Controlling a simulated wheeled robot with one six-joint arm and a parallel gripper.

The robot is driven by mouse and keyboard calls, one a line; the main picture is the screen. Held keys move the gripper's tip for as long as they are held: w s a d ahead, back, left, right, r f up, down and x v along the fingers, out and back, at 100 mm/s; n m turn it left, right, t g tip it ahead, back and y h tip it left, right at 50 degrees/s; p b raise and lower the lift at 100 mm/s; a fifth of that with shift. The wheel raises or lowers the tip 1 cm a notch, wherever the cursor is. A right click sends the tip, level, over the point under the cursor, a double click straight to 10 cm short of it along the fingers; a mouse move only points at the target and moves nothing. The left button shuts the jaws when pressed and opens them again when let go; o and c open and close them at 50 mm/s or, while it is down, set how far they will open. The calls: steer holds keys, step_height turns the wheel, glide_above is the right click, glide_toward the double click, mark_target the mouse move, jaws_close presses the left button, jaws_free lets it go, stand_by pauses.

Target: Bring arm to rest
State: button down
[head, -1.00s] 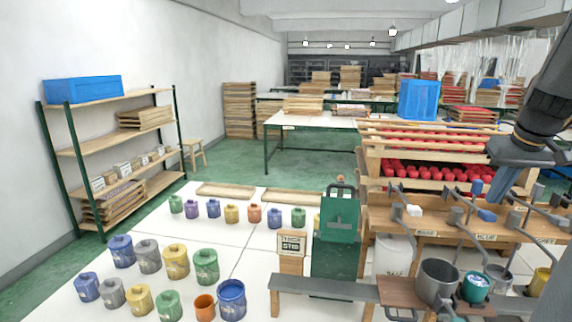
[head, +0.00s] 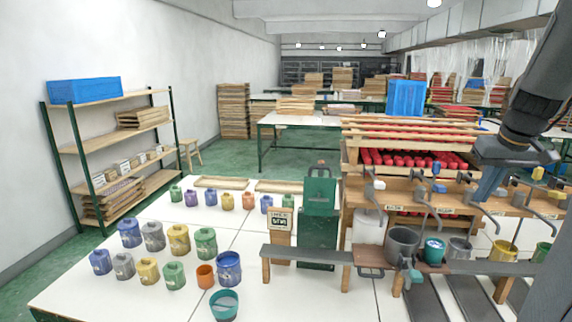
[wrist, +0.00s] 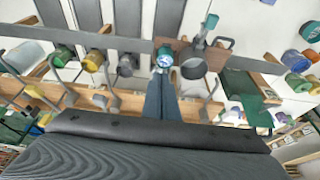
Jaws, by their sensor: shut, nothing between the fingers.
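My arm reaches in from the upper right of the head view. My gripper (head: 484,196) points down with its blue-grey fingers together and nothing between them. In the head view it overlaps the hook-lined wooden rack. In the wrist view my gripper (wrist: 162,78) shows its closed fingers, which line up with a teal cup (wrist: 163,58) beyond them. I cannot tell the gap between them. The same cup (head: 433,251) stands beside a grey pot (head: 402,246) at the bench (head: 308,255) in the head view.
The wooden rack (head: 368,202) carries several bent metal hooks close to my gripper. Red rollers (head: 415,160) lie behind it. Several coloured jars stand on the white table (head: 130,290) at left, with a teal bowl (head: 224,306) near its front. Green floor (head: 222,160) is open behind.

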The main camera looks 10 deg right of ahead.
steer(key=w+a+f+b, duration=0.2)
steer(key=w+a+f, duration=0.1)
steer(key=a+f, duration=0.55)
steer(key=s+a+f+n+b, duration=0.1)
steer(key=s+a+f, duration=0.2)
steer(key=a, duration=0.6)
steer(key=s+a+f+n+g+b, duration=0.1)
steer(key=s+a+f+b, duration=0.1)
steer(key=a+f, duration=0.5)
steer(key=s+a+f+n+g+y+b, duration=0.1)
steer(key=s+a+f, duration=0.4)
steer(key=a, duration=0.7)
steer(key=shift+a+f+b, duration=0.15)
steer(key=shift+f+b, duration=0.15)
steer(key=shift+b, duration=0.25)
